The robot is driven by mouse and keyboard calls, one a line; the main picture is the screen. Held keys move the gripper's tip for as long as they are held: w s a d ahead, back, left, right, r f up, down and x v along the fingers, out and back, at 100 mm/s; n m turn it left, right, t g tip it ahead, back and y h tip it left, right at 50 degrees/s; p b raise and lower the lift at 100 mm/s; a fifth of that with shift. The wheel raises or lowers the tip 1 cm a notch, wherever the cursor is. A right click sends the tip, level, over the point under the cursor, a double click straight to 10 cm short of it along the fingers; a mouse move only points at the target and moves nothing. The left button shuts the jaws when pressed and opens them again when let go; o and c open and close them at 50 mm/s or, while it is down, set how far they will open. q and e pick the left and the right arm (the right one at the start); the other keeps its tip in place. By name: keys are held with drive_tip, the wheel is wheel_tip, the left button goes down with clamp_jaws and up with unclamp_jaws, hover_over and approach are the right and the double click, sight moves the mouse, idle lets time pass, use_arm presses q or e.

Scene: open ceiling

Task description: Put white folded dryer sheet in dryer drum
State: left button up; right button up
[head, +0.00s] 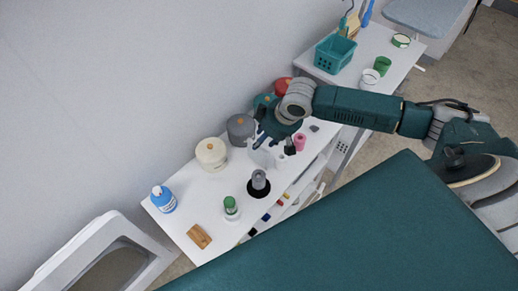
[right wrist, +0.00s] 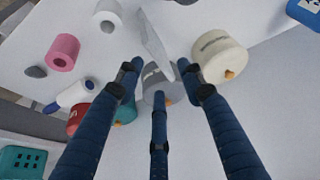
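My right gripper (head: 262,138) is over the white shelf top, pointing down. In the right wrist view its blue fingers (right wrist: 157,76) are spread apart. A thin white folded sheet (right wrist: 155,42) stands upright just beyond and between the fingertips; I cannot tell whether it touches them. In the head view the sheet (head: 262,156) is partly hidden by the gripper. A white rounded frame with a dark opening (head: 100,262) is at the lower left; I cannot tell whether it belongs to the dryer. No drum is clearly visible. My left gripper is out of view.
A cream canister (head: 211,155) and grey canister (head: 240,130) stand close by the wall. A pink roll (head: 299,141), a grey cylinder (head: 258,179), a green-capped jar (head: 231,207), a blue bottle (head: 162,198) and a wooden block (head: 199,236) share the shelf. A teal basket (head: 335,53) sits farther back.

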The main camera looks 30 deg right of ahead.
sight(258, 154)
drive_tip(key=x, duration=1.1)
drive_tip(key=shift+w+d+f+p, duration=0.1)
drive_tip(key=shift+w+f+p, duration=0.05)
drive_tip(key=shift+f+p, duration=0.25)
drive_tip(key=shift+f, duration=0.2)
drive_tip(key=c, duration=0.9)
drive_tip(key=shift+r, duration=0.1)
